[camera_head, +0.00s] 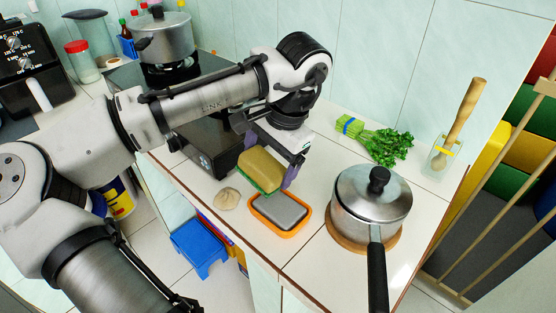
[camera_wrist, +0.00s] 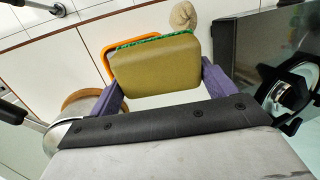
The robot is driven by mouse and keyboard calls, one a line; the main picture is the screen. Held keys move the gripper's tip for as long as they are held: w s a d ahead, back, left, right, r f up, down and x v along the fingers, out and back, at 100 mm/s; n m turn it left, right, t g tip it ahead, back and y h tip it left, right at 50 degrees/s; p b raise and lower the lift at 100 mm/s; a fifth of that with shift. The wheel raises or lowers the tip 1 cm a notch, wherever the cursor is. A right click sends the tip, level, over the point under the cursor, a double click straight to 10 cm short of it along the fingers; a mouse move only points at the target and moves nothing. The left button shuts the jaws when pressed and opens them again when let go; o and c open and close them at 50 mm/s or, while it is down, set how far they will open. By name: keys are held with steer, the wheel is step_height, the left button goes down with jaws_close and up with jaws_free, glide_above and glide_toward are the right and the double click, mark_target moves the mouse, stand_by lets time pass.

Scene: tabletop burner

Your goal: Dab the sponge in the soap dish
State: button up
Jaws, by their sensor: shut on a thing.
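A yellow-brown sponge with a green scouring side (camera_head: 262,169) is held between the purple fingers of my gripper (camera_head: 267,172). The sponge also fills the middle of the wrist view (camera_wrist: 155,75), between both fingers (camera_wrist: 163,88). The soap dish (camera_head: 256,222) is an orange tray with a grey inside, on the white counter just below and right of the sponge in the head view. The sponge appears above the dish's far left side; I cannot tell the exact gap. In the wrist view, the orange rim (camera_wrist: 115,48) shows behind the sponge, which hides most of the dish.
A lidded saucepan (camera_head: 370,205) stands on a wooden trivet right of the dish, its black handle reaching forward. A beige lump (camera_head: 227,198) lies left of the dish. A stove (camera_head: 208,140) is behind left. Green herbs (camera_head: 385,144) lie behind.

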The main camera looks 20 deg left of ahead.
steer(key=shift+r+p, duration=0.1)
steer(key=shift+p, duration=0.25)
steer(key=shift+f+b, duration=1.5)
steer(key=shift+f, duration=1.35)
steer(key=shift+f, duration=0.65)
step_height(320, 180, up, 8)
steer(key=p, duration=0.7)
steer(key=shift+r, duration=0.1)
stand_by(0.8)
